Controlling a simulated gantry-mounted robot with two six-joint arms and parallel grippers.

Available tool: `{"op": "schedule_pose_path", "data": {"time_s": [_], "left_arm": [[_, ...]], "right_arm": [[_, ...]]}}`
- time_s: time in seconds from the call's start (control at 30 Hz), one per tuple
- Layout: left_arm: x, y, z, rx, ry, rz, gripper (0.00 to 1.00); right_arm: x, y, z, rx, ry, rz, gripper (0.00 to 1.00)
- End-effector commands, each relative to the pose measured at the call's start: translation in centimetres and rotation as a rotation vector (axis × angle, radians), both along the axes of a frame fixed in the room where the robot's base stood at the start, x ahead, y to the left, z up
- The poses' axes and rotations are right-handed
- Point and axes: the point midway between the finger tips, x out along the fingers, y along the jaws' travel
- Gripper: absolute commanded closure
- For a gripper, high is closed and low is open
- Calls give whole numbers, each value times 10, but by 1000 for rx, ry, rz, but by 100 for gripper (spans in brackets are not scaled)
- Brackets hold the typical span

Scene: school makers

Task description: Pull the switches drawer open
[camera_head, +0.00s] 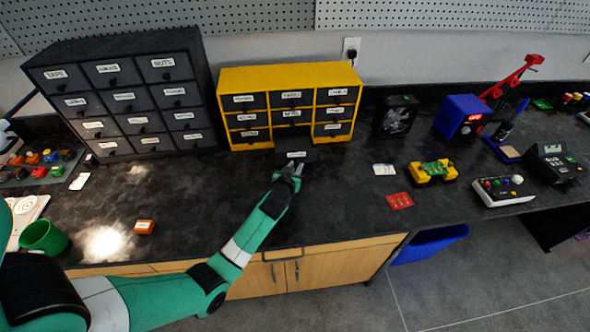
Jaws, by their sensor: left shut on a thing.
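The yellow cabinet (316,85) stands at the back of the bench and holds a grid of dark drawers with white labels. Its bottom middle drawer (307,148) sticks out in front of the cabinet face. The label on its front is too small to read for sure. My left gripper (293,169) is at the front of this drawer, shut on its handle, which the fingers mostly hide. The other drawers of the yellow cabinet are flush. My right gripper is out of view.
A black drawer cabinet (130,47) stands to the left.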

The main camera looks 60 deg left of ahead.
Motion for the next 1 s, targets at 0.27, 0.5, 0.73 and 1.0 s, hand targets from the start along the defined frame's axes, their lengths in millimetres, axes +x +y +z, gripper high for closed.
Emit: {"op": "schedule_pose_path", "data": {"time_s": [0.27, 0.5, 0.73, 1.0], "left_arm": [[-1, 0, -4, -6, 7, 1, 100], [-1, 0, -4, -6, 7, 1, 64], [-4, -4, -1, -5, 6, 1, 64], [-36, -43, 23, -6, 9, -1, 64]], "right_arm": [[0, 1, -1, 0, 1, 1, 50], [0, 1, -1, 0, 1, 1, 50], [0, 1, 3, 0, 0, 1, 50], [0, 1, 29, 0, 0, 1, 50]]}}
